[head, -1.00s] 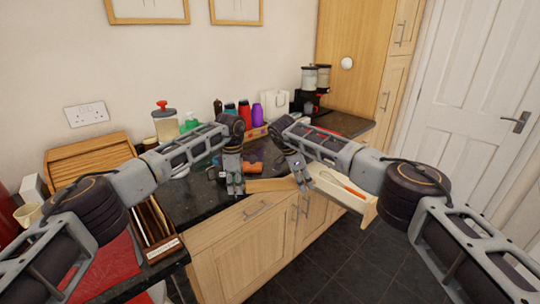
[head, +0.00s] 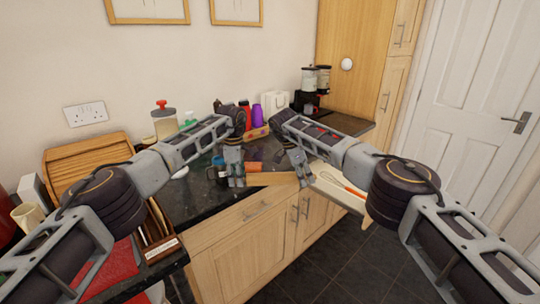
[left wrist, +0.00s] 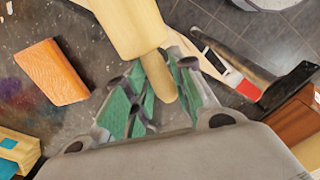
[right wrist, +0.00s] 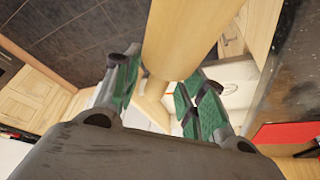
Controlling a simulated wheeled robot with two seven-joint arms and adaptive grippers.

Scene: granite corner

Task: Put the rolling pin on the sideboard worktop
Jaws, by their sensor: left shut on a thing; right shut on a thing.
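The rolling pin (head: 272,179) is pale wood and level, spanning between my two grippers at the front edge of the dark granite worktop (head: 205,202). My left gripper (head: 236,183) is shut on its left handle; the left wrist view shows that handle (left wrist: 158,78) between the green finger pads. My right gripper (head: 303,180) is shut at its right end; the right wrist view shows the thick barrel (right wrist: 185,40), with the far handle between the pads. I cannot tell whether the pin touches the worktop.
An orange block (left wrist: 52,72) and a blue mug (head: 217,170) are on the worktop near my left gripper. Bottles (head: 257,113) and a coffee machine (head: 310,92) stand at the back.

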